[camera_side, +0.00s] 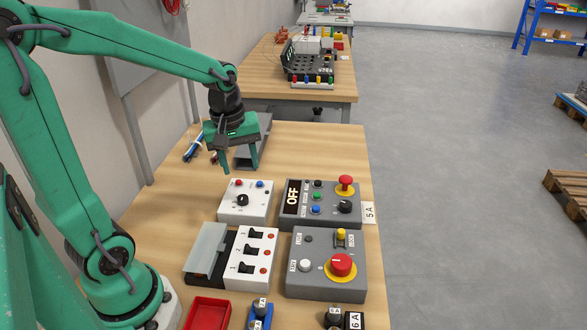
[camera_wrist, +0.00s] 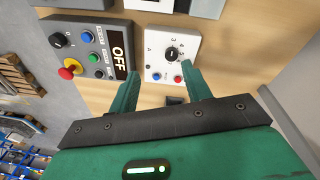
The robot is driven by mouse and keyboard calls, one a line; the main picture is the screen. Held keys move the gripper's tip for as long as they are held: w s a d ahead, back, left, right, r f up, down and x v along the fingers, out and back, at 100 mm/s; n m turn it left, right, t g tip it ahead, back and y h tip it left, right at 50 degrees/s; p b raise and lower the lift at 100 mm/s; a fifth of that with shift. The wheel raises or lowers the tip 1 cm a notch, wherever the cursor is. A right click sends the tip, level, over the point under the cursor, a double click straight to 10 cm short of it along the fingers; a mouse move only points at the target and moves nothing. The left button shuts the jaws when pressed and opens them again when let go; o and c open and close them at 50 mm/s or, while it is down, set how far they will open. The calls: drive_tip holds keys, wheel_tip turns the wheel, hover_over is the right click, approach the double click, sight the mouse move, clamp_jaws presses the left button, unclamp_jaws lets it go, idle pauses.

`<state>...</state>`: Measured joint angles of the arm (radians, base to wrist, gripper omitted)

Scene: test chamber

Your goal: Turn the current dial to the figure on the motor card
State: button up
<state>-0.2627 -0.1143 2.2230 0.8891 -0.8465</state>
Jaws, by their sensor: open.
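A white box (camera_side: 235,213) with a black dial (camera_side: 242,200) and red and blue terminals lies on the bench. In the wrist view the dial (camera_wrist: 171,54) has figures around it and an "A" on the panel; its setting is too small to read surely. My gripper (camera_side: 239,166) is open and empty, above and behind the white box. In the wrist view its fingers (camera_wrist: 161,76) are apart, near the terminal edge, clear of the dial. A card reading "5A" (camera_side: 369,213) is at the right of a grey box; I cannot tell whether it is the motor card.
The grey box (camera_side: 292,219) with an "OFF" display, a knob and a red stop button stands just right of the white box. A switch box (camera_side: 262,240), another grey box (camera_side: 298,276) and a red tray (camera_side: 207,313) are nearer. Other labels read "6A" (camera_side: 355,320) and "7A" (camera_side: 262,303).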

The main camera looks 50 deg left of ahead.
sight(243, 197)
drive_tip(key=a+f+n, duration=0.1)
drive_tip(key=w+a+f+n+g, duration=0.1)
drive_tip(key=a+f+n, duration=0.1)
drive_tip(key=w+a+f+n, duration=0.1)
drive_tip(key=f+n, duration=0.1)
drive_tip(key=shift+a+f+g, duration=0.25)
drive_tip(key=shift+a+g, duration=0.05)
drive_tip(key=shift+f, duration=0.1)
drive_tip(key=shift+f, duration=3.85)
drive_tip(key=c, duration=1)
